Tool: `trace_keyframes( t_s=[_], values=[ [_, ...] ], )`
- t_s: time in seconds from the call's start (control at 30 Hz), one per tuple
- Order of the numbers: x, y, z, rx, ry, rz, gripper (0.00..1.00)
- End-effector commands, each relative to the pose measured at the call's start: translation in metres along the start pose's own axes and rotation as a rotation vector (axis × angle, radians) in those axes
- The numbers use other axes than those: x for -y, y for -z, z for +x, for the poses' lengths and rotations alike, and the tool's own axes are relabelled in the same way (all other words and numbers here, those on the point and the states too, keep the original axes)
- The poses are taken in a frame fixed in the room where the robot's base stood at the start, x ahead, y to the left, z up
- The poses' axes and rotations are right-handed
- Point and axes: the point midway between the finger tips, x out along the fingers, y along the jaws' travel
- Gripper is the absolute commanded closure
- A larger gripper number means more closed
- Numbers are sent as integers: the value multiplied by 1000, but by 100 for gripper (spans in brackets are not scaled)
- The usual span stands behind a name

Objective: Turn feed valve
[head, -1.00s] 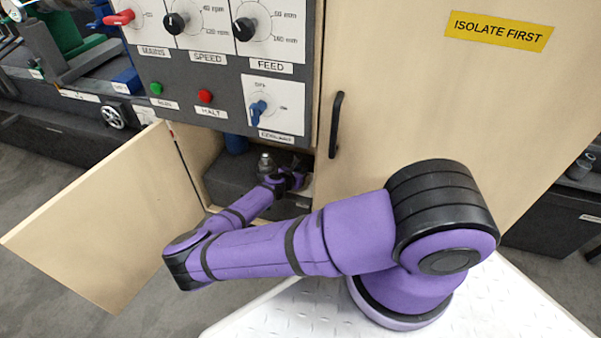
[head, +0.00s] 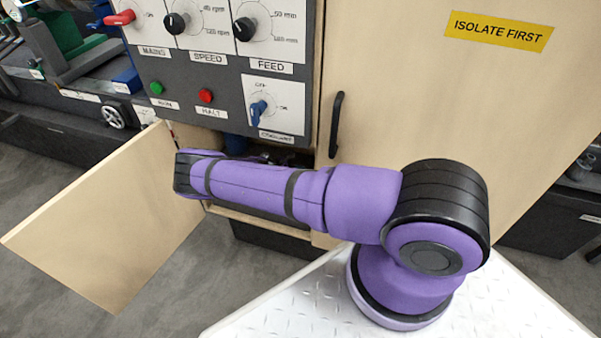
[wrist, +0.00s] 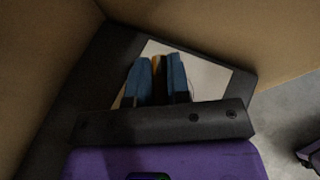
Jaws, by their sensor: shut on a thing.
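In the wrist view my gripper (wrist: 157,78) has its two blue-padded fingers close together, shut on a narrow orange-yellow piece (wrist: 157,65). This piece looks like the handle of the feed valve, but most of it is hidden between the fingers. A pale plate (wrist: 205,75) lies behind the fingers on a dark surface. In the head view my purple arm reaches across the open cabinet under the control panel, and it hides my gripper and the valve there.
The open cabinet door (head: 110,220) stands out at the left. The control panel (head: 215,65) with knobs and a blue coolant switch (head: 258,110) is above the opening. A closed panel with a black handle (head: 336,125) is at the right. Wooden walls flank my gripper closely in the wrist view.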

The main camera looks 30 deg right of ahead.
Motion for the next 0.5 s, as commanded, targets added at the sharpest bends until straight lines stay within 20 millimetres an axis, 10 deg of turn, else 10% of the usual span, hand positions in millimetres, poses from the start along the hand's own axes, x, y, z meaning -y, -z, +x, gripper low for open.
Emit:
trace_keyframes(
  t_s=[0.5],
  values=[
    [2, 6, -2, -11, 34, 12, 100]
  ],
)
